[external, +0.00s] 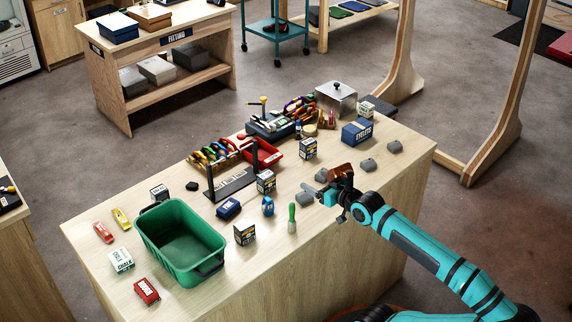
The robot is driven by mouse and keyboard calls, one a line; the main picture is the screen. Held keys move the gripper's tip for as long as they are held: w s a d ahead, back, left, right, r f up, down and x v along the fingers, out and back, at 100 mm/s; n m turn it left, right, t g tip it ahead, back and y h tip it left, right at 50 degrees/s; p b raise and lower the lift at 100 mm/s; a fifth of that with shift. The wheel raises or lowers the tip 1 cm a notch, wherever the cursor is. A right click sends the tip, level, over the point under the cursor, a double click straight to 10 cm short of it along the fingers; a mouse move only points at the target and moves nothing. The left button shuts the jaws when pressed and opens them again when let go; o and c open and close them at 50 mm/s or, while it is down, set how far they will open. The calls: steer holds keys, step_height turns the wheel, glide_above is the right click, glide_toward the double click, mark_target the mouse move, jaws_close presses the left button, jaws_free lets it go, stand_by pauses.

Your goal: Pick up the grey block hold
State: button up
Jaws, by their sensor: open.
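Several small grey holds lie on the right half of the wooden table, and I cannot tell for sure which one is the grey block hold. One grey hold (304,199) is just left of my gripper (324,196). Another grey hold (322,175) is just behind it, partly covered. Two more grey holds, one nearer (367,165) and one farther (395,147), lie to the right. My gripper reaches in from the lower right, low over the table, with its jaws open. I see nothing held between them. Contact with a hold cannot be made out.
A reddish-brown block (341,171) shows right behind my gripper. A green-handled tool (292,217), a blue bottle (268,206) and small boxes stand to the left. A green bin (181,241) is at the front left. A blue box (357,132) and metal container (336,98) stand behind.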

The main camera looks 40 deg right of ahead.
steer(key=w+d+m+g, duration=0.1)
steer(key=w+d+g, duration=0.3)
steer(key=w+g, duration=0.45)
steer(key=m+g, duration=0.1)
steer(key=g, duration=0.6)
glide_above(305, 194)
steer(key=shift+t, duration=0.25)
steer(key=f, duration=1.1)
steer(key=shift+s+a+f, duration=0.1)
steer(key=shift+s+a, duration=0.05)
steer(key=shift+s, duration=0.15)
steer(key=shift+w+f, duration=0.2)
steer(key=shift+f, duration=2.45)
steer(key=c, duration=1.1)
steer(key=shift+o, duration=0.2)
steer(key=shift+r, duration=0.15)
step_height(305, 194, up, 10)
